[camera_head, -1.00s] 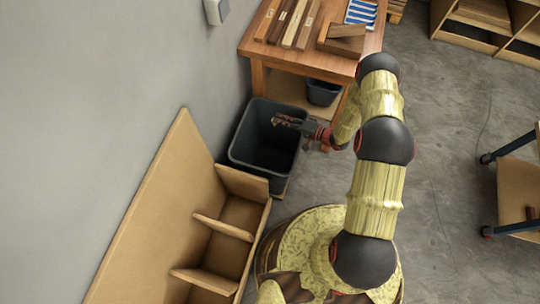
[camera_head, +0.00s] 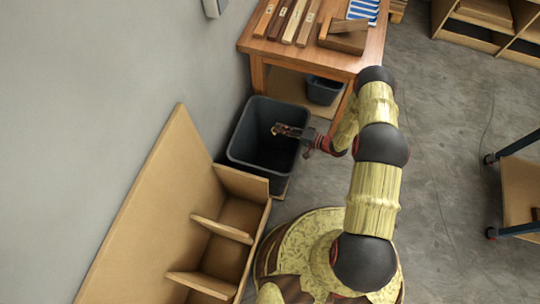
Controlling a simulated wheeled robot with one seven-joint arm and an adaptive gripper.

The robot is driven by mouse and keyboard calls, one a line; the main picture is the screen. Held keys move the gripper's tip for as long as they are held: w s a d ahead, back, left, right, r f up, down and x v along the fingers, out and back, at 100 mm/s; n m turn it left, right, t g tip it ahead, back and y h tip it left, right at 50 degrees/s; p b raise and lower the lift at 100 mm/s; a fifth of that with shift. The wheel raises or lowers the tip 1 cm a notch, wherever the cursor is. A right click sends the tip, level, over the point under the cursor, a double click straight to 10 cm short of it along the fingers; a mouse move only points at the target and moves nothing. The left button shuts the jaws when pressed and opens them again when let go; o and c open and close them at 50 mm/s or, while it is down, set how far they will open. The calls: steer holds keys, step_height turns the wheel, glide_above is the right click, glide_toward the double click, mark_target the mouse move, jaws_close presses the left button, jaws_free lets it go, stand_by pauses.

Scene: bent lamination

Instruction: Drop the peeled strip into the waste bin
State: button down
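The fingers are small and dark, with a tiny yellowish spot at the tips. I cannot make out whether they are open or shut. I cannot clearly see the peeled strip, either at the fingers or inside the dark bin.
A wooden table (camera_head: 285,57) with wood pieces (camera_head: 307,22) stands behind the bin. A smaller dark bin (camera_head: 322,90) sits under it. A wooden shelf unit (camera_head: 232,215) with dividers is in front of the bin. A cart (camera_head: 520,185) stands at the right; grey floor between is clear.

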steer(key=c, duration=2.4)
jaws_free()
steer(key=o, duration=0.4)
steer(key=shift+o, duration=0.2)
steer(key=v, duration=1.2)
